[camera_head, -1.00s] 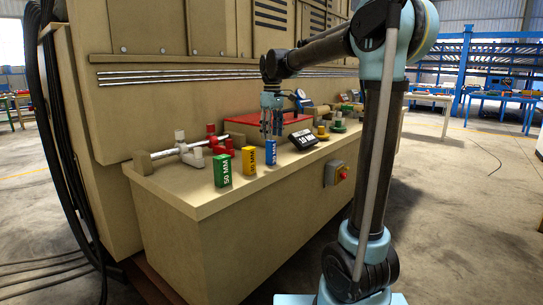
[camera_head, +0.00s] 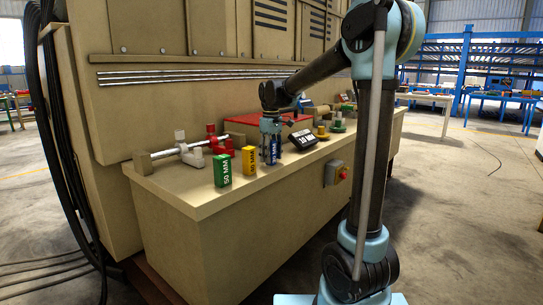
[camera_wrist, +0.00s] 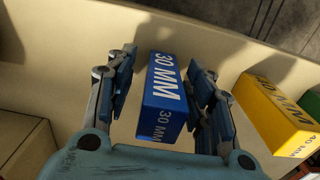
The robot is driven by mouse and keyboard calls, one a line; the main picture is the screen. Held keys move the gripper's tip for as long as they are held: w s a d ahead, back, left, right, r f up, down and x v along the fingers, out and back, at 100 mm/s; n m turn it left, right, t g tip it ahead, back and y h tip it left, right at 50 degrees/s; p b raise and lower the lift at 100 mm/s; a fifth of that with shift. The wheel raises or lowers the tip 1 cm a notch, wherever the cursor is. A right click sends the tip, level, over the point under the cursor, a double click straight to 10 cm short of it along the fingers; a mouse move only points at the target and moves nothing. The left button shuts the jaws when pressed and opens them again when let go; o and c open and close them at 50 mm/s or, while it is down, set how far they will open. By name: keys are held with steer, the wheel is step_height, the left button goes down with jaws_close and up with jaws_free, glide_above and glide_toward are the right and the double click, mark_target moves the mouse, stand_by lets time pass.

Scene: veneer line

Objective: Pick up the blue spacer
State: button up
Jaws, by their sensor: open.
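The blue spacer (camera_wrist: 165,95), marked 30 MM, stands between the two open fingers of my gripper (camera_wrist: 160,92) in the wrist view. A small gap shows on its left side; on its right side the finger is very close, and I cannot tell whether it touches. In the head view, my gripper (camera_head: 271,142) is down around the blue spacer (camera_head: 272,153) on the bench, and the fingers partly hide it.
A yellow spacer (camera_head: 249,161) and a green spacer (camera_head: 222,170) stand to the left on the bench ledge (camera_head: 195,197). A black display box (camera_head: 303,139) is close on the right.

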steer(key=shift+c, duration=0.5)
jaws_close()
